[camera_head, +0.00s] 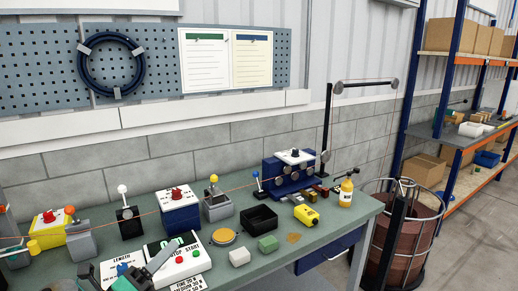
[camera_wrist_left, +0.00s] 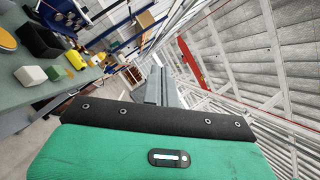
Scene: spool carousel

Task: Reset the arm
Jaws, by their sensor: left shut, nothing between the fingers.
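My left gripper (camera_head: 160,258) shows at the bottom left of the head view, in front of the white start/stop box (camera_head: 180,262). In the left wrist view its grey fingers (camera_wrist_left: 163,88) are together, with nothing between them. It points away from the bench, toward the wall and ceiling structure. The green and black casing of my own wrist fills the lower part of that view. My right gripper is in neither view.
The green workbench (camera_head: 330,228) carries a black bin (camera_head: 259,218), a yellow block (camera_head: 306,215), a green block (camera_head: 268,243), a white block (camera_head: 239,257) and a yellow bottle (camera_head: 346,193). A wire-frame drum (camera_head: 398,250) stands right of the bench, near the shelf rack (camera_head: 456,140).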

